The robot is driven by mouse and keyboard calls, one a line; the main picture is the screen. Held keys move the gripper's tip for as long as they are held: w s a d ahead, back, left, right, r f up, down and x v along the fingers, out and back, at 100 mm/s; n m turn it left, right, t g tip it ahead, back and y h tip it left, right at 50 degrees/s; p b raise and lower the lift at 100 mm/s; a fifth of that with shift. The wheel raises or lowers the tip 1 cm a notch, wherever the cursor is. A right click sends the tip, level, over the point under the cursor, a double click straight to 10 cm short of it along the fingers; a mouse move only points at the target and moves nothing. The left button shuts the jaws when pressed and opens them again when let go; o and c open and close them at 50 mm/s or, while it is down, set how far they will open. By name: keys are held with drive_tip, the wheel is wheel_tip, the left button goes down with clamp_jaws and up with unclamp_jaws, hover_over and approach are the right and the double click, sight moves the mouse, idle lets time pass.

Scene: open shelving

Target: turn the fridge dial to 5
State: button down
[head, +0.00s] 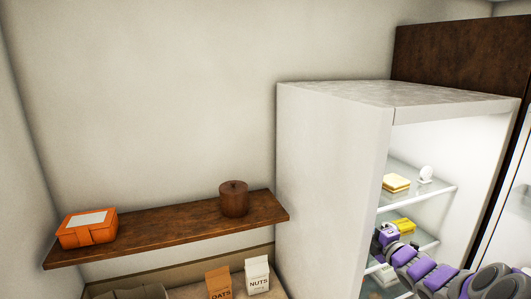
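The fridge (335,180) stands at the right, its lit inside showing glass shelves. A small white round piece (425,173) shows inside at the upper shelf; it may be the dial, but I can read no numbers on it. My arm reaches in from the lower right. My gripper (384,240), purple and dark, is inside the fridge front, below and left of the white round piece and apart from it. Its fingers are too small and dark to tell open from shut.
A yellow block (396,183) lies on the upper glass shelf (440,192), and a yellow pack (404,226) lies lower, close to my gripper. A wooden wall shelf (165,238) holds an orange box (87,229) and a brown pot (233,199). Cartons (257,276) stand below.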

drive_tip(key=shift+a+f+b, duration=0.15)
drive_tip(key=shift+f+b, duration=0.7)
drive_tip(key=shift+b, duration=1.85)
drive_tip(key=shift+d+f, duration=0.1)
drive_tip(key=shift+d, duration=0.1)
drive_tip(key=b+v, duration=0.3)
drive_tip(key=v, duration=0.3)
drive_tip(key=shift+d, duration=0.25)
drive_tip(key=shift+w+a, duration=0.15)
drive_tip(key=shift+w, duration=0.05)
